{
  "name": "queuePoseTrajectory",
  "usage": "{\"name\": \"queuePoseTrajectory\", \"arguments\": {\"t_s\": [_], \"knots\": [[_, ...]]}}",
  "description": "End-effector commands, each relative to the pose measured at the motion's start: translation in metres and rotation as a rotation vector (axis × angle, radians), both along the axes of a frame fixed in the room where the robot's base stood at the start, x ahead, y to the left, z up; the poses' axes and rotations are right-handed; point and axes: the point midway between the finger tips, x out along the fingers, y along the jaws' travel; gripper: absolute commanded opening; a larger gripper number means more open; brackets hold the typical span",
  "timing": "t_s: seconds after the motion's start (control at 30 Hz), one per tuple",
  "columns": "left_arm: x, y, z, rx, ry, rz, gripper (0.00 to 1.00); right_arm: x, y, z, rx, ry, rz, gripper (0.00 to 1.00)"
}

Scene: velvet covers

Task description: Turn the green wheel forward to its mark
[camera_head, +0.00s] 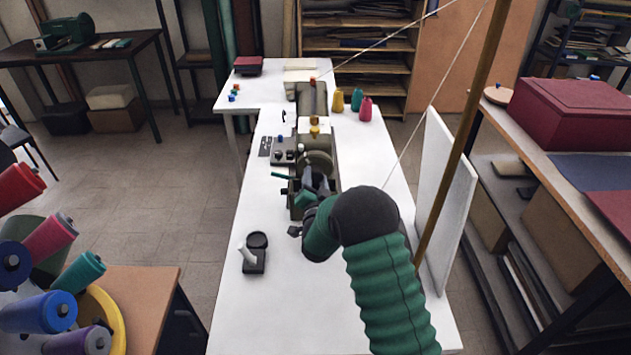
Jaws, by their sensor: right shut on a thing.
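The sewing-type machine (313,105) stands lengthwise on the white table. At its near end is the wheel (318,162), a dull olive-green disc seen partly edge-on. My right arm, in a green ribbed sleeve, reaches in from the lower right. My right gripper (314,183) is at the near, lower side of the wheel and shut on it; the fingertips are small and dark, so the exact contact is hard to see. The wheel's lower part is hidden by the gripper. I cannot make out the mark. My left gripper is out of view.
A black stand with a white piece (254,255) is on the table, left of my arm. A white upright panel (445,205) and brown pole are at right. Thread spools (40,310) fill the lower left.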

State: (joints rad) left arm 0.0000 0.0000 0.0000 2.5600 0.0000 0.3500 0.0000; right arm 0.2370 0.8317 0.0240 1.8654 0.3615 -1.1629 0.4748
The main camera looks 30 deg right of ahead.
Motion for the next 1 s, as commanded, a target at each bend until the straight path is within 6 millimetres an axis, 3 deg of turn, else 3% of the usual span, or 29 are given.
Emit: {"name": "queuePoseTrajectory", "arguments": {"t_s": [0.03,0.8,0.83,1.0], "knots": [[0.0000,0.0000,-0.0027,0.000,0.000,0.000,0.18,-0.0013,0.0031,-0.0098,-0.012,0.030,0.006,0.01],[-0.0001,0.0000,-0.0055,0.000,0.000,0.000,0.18,-0.0016,0.0027,-0.0098,-0.102,0.088,0.006,0.01],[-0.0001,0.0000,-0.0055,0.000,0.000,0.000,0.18,-0.0016,0.0027,-0.0098,-0.102,0.088,0.006,0.44],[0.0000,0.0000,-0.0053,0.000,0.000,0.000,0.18,-0.0014,0.0018,-0.0065,-0.104,0.081,0.004,0.63]]}}
